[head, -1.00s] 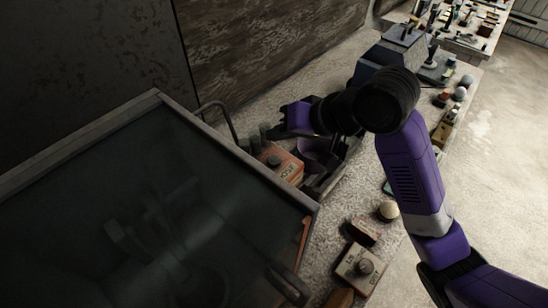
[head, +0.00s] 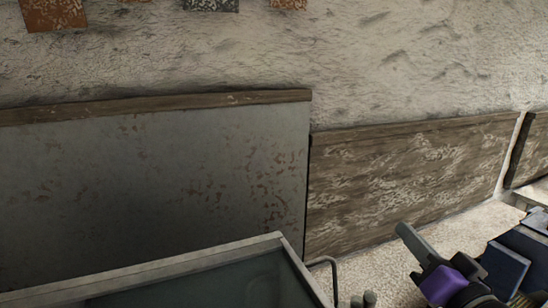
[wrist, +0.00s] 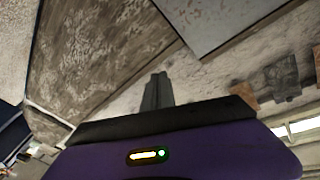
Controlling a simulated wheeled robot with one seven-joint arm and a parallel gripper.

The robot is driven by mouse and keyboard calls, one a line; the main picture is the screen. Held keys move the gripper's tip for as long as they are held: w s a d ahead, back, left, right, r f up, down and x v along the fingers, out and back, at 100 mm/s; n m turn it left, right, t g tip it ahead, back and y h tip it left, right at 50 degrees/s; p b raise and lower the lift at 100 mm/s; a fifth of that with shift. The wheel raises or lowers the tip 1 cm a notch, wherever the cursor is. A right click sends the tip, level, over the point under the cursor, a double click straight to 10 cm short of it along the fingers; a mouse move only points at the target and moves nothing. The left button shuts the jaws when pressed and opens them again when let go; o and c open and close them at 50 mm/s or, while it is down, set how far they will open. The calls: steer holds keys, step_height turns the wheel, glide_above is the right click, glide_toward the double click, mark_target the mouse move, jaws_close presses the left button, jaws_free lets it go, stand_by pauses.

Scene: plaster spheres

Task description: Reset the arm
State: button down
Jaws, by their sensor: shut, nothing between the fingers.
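My gripper (head: 406,234) is at the lower right of the head view, with its purple body below and its grey fingers pointing up and to the left. The fingers are together with nothing between them. In the wrist view the closed grey fingers (wrist: 157,88) stand up from the dark edge of the purple gripper body, in front of the pale wall. The gripper looks clear of the wall and panels, though the distance is hard to tell. Most of my arm is out of the head view.
A glass-topped case (head: 140,276) fills the lower left, with a curved metal handle (head: 334,272) at its right. A rusty metal panel (head: 160,180) and a wooden panel (head: 410,180) line the pale wall (head: 400,60). A dark blue box-like object (head: 505,268) is at the lower right.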

steer(key=s+a+f+n+g+h+b, duration=0.1)
steer(key=s+f, duration=0.7)
steer(key=s, duration=0.5)
steer(key=s+a+f+n+g, duration=0.1)
steer(key=s+f, duration=0.7)
steer(key=s, duration=0.5)
steer(key=s+a+f+n+g+h+b, duration=0.1)
steer(key=s+a+f+n, duration=0.1)
steer(key=s+f, duration=0.7)
steer(key=s, duration=0.4)
steer(key=shift+s+g+h+b, duration=0.3)
steer(key=shift+g, duration=0.1)
